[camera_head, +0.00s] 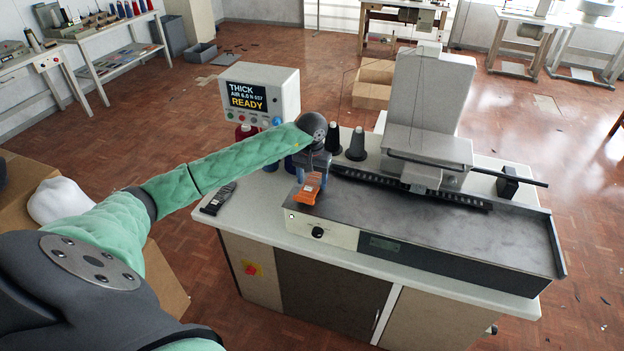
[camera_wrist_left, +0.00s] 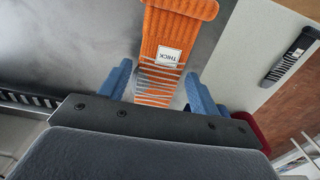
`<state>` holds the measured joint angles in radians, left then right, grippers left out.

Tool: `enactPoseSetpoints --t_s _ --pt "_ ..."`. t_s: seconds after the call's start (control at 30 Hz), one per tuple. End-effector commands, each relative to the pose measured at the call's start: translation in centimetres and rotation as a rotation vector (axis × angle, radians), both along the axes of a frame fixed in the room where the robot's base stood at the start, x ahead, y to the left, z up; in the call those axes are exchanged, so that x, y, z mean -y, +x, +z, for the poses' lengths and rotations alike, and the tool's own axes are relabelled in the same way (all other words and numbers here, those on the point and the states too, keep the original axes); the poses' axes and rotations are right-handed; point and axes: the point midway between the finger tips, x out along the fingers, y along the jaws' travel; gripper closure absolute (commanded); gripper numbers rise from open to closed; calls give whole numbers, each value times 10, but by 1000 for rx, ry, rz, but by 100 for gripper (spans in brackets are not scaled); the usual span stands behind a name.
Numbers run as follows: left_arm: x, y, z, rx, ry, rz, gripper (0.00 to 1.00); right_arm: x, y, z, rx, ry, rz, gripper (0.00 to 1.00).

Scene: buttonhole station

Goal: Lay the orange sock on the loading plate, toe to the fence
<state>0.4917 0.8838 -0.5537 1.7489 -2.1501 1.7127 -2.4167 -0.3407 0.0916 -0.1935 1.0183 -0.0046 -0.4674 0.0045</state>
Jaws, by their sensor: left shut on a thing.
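The orange sock (camera_head: 309,189) is at the left end of the machine's dark grey plate (camera_head: 415,222), which I take for the loading plate. In the left wrist view the sock (camera_wrist_left: 181,20) is ribbed, with a white THICK label and a grey-and-orange striped part between the fingers. My left gripper (camera_head: 311,171) is shut on that striped part with its blue fingers (camera_wrist_left: 160,80). I cannot tell whether the sock touches the plate. A black toothed rail (camera_head: 455,197) runs along the plate's back; I cannot tell if it is the fence. My right gripper is out of view.
A dark sock-like piece (camera_head: 216,199) with a pale label lies on the white tabletop left of the plate. Thread cones (camera_head: 356,145) and a display reading THICK and READY (camera_head: 247,95) stand behind. The tall machine head (camera_head: 428,105) rises over the rail. Most of the plate is bare.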

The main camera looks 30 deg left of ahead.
Motion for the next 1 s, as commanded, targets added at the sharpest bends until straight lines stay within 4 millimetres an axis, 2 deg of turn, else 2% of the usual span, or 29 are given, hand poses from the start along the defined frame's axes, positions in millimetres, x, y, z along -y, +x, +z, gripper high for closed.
enactPoseSetpoints --t_s 0.1,0.2,0.77,0.8,0.9,1.0 --pt "1 0 -8 -1 -1 0 59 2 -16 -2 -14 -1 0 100" --pt "0 0 -12 0 -1 0 59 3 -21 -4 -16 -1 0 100" --pt "0 0 -16 1 0 0 59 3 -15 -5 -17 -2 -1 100" --pt "0 0 -16 1 0 0 34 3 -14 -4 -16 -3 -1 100" --pt "0 0 -16 0 0 0 16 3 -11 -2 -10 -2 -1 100" --pt "0 0 -16 0 0 0 16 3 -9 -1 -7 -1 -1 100"
